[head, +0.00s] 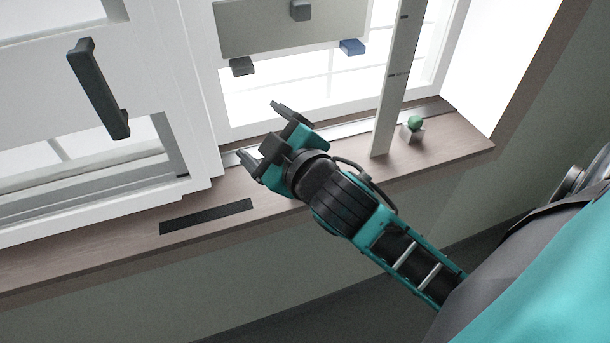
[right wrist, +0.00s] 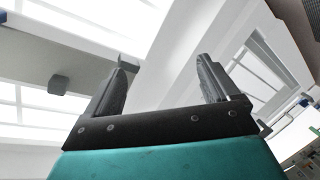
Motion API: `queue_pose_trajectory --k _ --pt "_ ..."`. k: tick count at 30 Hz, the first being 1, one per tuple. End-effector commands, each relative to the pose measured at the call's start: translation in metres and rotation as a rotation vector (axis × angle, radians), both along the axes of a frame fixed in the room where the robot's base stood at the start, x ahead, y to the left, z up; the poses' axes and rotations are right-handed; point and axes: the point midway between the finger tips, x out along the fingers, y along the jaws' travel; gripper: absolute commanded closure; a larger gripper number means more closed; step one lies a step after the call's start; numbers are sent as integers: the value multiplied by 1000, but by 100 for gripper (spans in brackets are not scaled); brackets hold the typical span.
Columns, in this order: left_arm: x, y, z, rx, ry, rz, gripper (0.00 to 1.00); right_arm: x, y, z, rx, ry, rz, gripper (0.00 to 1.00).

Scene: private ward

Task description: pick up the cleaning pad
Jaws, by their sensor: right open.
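No object is clearly recognisable as the cleaning pad. A small blue block (head: 352,46) sits at the lower right edge of a grey panel in front of the window in the head view; I cannot tell whether it is the pad. My right gripper (head: 265,133) is open and empty above the windowsill, below and left of the blue block in the picture. In the right wrist view its two fingers (right wrist: 165,82) stand wide apart with nothing between them. My left gripper is not in view.
The grey panel (head: 285,32) also bears a dark block (head: 241,66) and a grey block (head: 300,10). A white upright post (head: 394,90) and a green ball on a grey cube (head: 415,123) stand on the sill (head: 110,247). A dark handle (head: 98,88) juts out at left.

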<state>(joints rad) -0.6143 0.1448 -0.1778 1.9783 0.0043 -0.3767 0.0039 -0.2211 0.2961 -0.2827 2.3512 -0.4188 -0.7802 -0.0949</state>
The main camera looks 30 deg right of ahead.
Motion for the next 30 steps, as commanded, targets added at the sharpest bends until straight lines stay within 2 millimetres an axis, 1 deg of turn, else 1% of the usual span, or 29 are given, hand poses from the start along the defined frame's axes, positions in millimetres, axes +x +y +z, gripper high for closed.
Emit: queue_pose_trajectory --k 1,2,3,5,6,8,9,11,12,14,16,17,18,20,21,23,24,26,28,29,30 --pt "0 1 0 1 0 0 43 11 8 25 -62 -113 47 12" --pt "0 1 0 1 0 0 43 16 15 40 -103 -188 81 12" --pt "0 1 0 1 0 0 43 21 26 62 -165 -293 130 12" --pt "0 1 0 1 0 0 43 23 46 94 -270 -459 212 12" --pt "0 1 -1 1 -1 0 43 22 60 113 -344 -569 272 12" --pt "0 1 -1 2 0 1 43 15 83 137 -460 -725 365 12" --pt "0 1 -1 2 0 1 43 9 99 148 -541 -826 429 12" --pt "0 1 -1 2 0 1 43 -3 121 160 -666 -968 532 12" --pt "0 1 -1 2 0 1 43 -12 136 162 -754 -1057 604 12" --pt "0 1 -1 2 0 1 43 -26 155 161 -887 -1181 718 12" --pt "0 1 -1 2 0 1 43 -40 171 150 -1051 -1307 860 12" --pt "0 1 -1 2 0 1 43 -45 176 143 -1123 -1353 924 12" --pt "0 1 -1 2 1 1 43 -51 180 131 -1219 -1408 1014 12" --pt "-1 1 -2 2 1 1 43 -57 181 110 -1367 -1473 1158 12" --pt "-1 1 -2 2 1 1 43 -59 178 95 -1464 -1504 1257 12" --pt "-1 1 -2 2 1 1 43 -58 167 72 -1613 -1526 1416 12" --pt "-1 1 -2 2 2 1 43 -56 155 56 -1708 -1523 1530 12" --pt "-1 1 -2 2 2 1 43 -49 132 36 -1848 -1491 1706 12" --pt "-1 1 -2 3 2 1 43 -39 97 18 -1993 -1408 1917 12" --pt "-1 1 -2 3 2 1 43 -35 81 13 2009 1334 -1967 12" --pt "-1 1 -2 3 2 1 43 -29 60 8 1965 1196 -1974 12"
